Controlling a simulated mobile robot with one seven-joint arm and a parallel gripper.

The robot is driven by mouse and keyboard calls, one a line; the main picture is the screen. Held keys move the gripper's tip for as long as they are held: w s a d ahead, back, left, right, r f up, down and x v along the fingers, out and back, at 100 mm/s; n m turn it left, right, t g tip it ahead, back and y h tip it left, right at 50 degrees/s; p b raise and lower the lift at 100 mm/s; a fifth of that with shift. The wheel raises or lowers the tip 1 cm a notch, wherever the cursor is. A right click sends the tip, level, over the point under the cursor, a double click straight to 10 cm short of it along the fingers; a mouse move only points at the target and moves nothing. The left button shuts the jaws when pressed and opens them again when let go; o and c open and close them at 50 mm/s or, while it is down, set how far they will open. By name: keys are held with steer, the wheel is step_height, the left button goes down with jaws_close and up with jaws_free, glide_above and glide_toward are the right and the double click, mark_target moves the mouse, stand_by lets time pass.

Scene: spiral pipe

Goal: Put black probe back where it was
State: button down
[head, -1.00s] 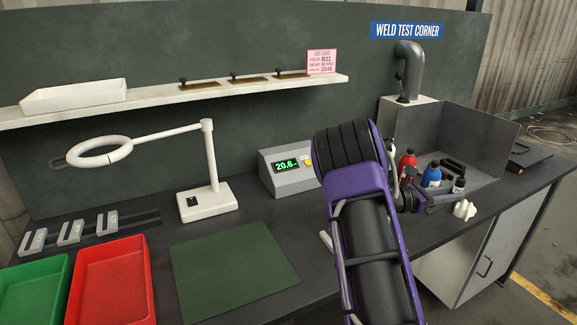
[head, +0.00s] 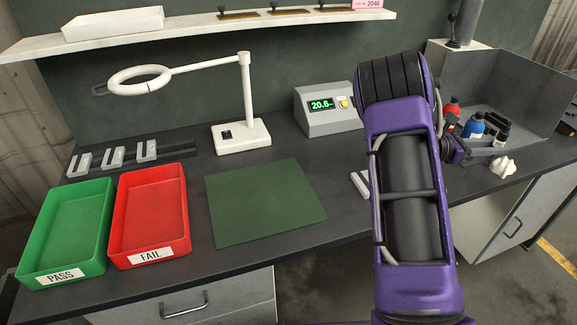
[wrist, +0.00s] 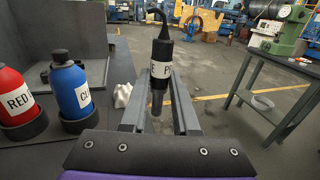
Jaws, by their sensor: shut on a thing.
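The black probe (wrist: 161,58) is in the wrist view, upright, with a white label, a dark cable at its top and a grey lower end. My gripper (wrist: 160,112) is shut on it, one grey finger on each side. In the head view, my gripper (head: 488,151) is at the right of the bench, in front of the bottles, and the probe (head: 501,132) shows small there. The probe's lowest part is hard to make out between the fingers.
A red bottle (wrist: 15,95) and a blue bottle (wrist: 72,92) stand left of my gripper, near a grey shield (head: 500,80). A crumpled white thing (head: 503,166) lies beside it. A meter (head: 328,110), lamp (head: 242,135), green mat (head: 265,200) and trays (head: 150,215) are further left.

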steer(key=w+a+n+t+y+p, duration=0.1)
steer(key=w+a+n+t, duration=0.15)
steer(key=a, duration=0.85)
steer(key=w+a+n+t+y+p, duration=0.15)
steer(key=a+t, duration=0.25)
steer(key=a, duration=0.6)
steer(key=w+a+n+t+y, duration=0.1)
steer(key=a+n+t, duration=0.25)
steer(key=a, duration=0.75)
steer(key=s+a+r+n+t+y+p, duration=0.1)
steer(key=s+a+n+t+y, duration=0.3)
steer(key=a, duration=0.8)
steer(key=s+a+n+t+y+p, duration=0.15)
steer(key=s+a+t+y, duration=0.35)
steer(key=a, duration=0.8)
steer(key=shift+s+f+n+g+h+b, duration=0.15)
steer(key=shift+s+f+g+b, duration=0.15)
steer(key=shift+f, duration=1.3)
steer(key=shift+s+f+n+g+h+b, duration=0.1)
steer(key=shift+s+f+n+g+b, duration=0.25)
steer(key=shift+f, duration=1.25)
steer(key=shift+s+f+g+h+b, duration=0.15)
steer(key=shift+f+g+b, duration=0.25)
steer(key=shift+f, duration=1.2)
steer(key=shift+f, duration=0.2)
steer(key=c, duration=0.7)
jaws_free()
